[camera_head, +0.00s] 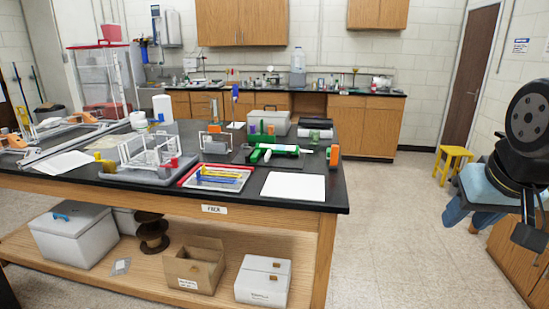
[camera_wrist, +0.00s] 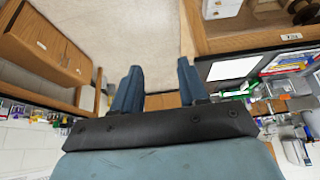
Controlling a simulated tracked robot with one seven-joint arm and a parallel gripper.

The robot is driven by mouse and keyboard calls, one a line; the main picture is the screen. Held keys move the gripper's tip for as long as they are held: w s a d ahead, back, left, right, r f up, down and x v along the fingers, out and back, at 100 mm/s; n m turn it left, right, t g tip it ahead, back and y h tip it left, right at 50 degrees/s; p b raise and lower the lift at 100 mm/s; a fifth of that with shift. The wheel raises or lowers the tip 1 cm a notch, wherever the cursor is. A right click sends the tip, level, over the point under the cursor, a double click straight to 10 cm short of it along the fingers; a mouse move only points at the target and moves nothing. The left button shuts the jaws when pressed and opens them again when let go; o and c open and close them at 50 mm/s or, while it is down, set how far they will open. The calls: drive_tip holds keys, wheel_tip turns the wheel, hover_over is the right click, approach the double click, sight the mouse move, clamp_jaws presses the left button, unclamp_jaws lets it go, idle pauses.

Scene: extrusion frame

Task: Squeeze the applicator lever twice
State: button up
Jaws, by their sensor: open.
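The applicator (camera_head: 276,149), a green and white tool with a dark end, lies on a dark mat on the black-topped bench, behind a white sheet. Its lever is too small to make out clearly. It seems to show as a green shape (camera_wrist: 236,92) at the right in the wrist view, sideways. My gripper (camera_wrist: 158,78) has two blue fingers spread apart with nothing between them. In the head view my gripper (camera_head: 455,210) is at the far right, over the floor, well clear of the bench and the applicator.
The white sheet (camera_head: 294,187) lies at the bench's front right corner. A red-rimmed tray (camera_head: 216,187) with coloured items and a wire rack (camera_head: 150,150) stand left of it. An orange item (camera_head: 334,156) stands right of the applicator. A yellow stool (camera_head: 453,160) stands beyond open floor.

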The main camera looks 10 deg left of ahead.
clamp_jaws()
idle(1.5)
